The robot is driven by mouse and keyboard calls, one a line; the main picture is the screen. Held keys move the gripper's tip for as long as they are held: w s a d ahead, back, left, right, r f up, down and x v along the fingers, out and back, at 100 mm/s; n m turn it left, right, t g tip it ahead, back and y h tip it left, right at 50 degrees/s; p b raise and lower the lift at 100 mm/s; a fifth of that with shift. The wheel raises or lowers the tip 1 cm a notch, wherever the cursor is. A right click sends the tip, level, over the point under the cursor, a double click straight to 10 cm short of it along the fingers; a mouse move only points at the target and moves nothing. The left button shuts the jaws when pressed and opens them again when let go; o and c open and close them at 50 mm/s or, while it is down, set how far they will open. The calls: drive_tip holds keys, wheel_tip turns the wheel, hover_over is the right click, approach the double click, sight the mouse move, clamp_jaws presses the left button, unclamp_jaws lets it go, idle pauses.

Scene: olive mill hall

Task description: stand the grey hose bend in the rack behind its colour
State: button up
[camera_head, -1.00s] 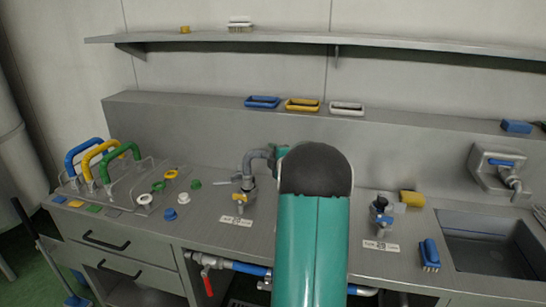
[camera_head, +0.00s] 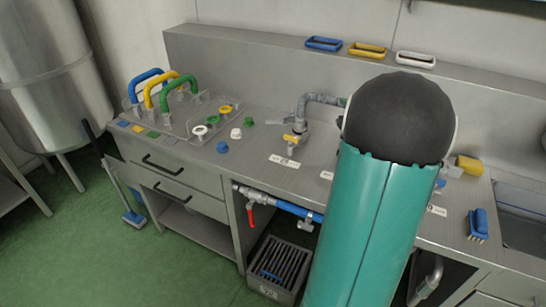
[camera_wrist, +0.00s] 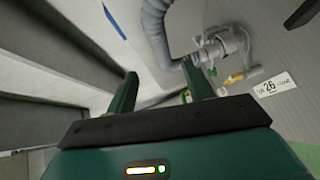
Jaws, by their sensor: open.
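The grey hose bend (camera_head: 322,98) rises from a valve fitting (camera_head: 295,136) on the steel counter, and its upper end runs behind my arm. In the wrist view the grey hose bend (camera_wrist: 155,28) lies ahead of my gripper (camera_wrist: 161,84), whose two green fingers are apart with nothing seen held between them. The clear rack (camera_head: 182,126) stands at the left of the counter. It holds a blue bend (camera_head: 146,76), a yellow bend (camera_head: 162,84) and a green bend (camera_head: 180,82). Coloured tabs (camera_head: 137,129) lie along its front. My gripper is hidden in the head view.
Loose coloured rings and caps (camera_head: 236,133) lie between rack and valve. A label plate (camera_head: 284,161) sits before the valve. Blue, yellow and white trays (camera_head: 369,50) sit on the back ledge. A blue brush (camera_head: 478,224) lies by the sink (camera_head: 522,205) at right.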

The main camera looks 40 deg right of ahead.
drive_tip(key=w+a+r+m+g+y, duration=0.1)
drive_tip(key=w+a+r+m+g, duration=0.15)
drive_tip(key=a, duration=0.95)
drive_tip(key=w+a+r+m+g, duration=0.15)
drive_tip(key=a+r+m, duration=0.25)
drive_tip(key=a, duration=0.8)
drive_tip(key=s+a+f+m+g+y, duration=0.1)
drive_tip(key=s+a+y, duration=0.1)
drive_tip(key=s+a, duration=0.3)
drive_tip(key=s+a+f+m+g+y, duration=0.1)
drive_tip(key=s+a, duration=0.4)
drive_tip(key=a, duration=0.8)
drive_tip(key=s+a+f+m+g+y, duration=0.2)
drive_tip(key=s+a+y, duration=0.2)
drive_tip(key=a, duration=0.6)
drive_tip(key=shift+s+f, duration=0.25)
drive_tip(key=shift+s, duration=0.7)
drive_tip(key=shift+o, duration=0.8)
drive_tip(key=c, duration=0.5)
drive_tip(key=shift+d, duration=0.15)
